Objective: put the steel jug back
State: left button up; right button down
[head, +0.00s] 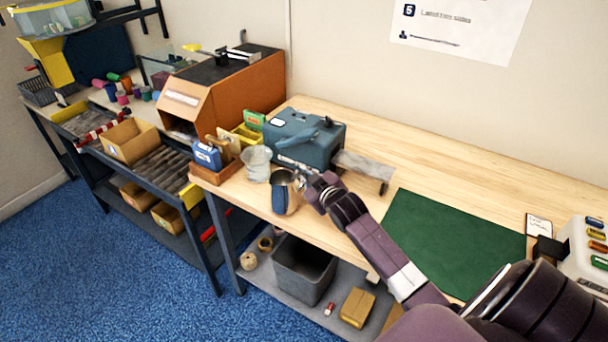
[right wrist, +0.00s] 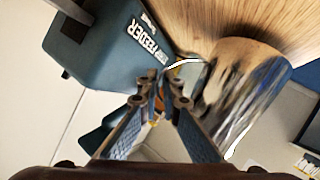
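The steel jug (head: 285,193) stands upright by the front edge of the wooden workbench, its shiny side reflecting blue. In the right wrist view the jug (right wrist: 245,95) fills the right side, beside the fingers. My right gripper (head: 308,187) is at the jug's right side, close to it; in the right wrist view its fingers (right wrist: 160,102) show a gap between them and look open. My left gripper is not in view.
A clear plastic beaker (head: 256,163) stands just left of the jug. A blue-grey tape feeder (head: 305,137) is behind it, also in the right wrist view (right wrist: 110,55). A green mat (head: 455,243) lies right. A grey bin (head: 303,270) sits on the shelf below.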

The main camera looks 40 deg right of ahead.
jog(key=shift+f, duration=0.45)
jog(key=shift+f, duration=0.2)
jog(key=c, duration=2.1)
grip_release()
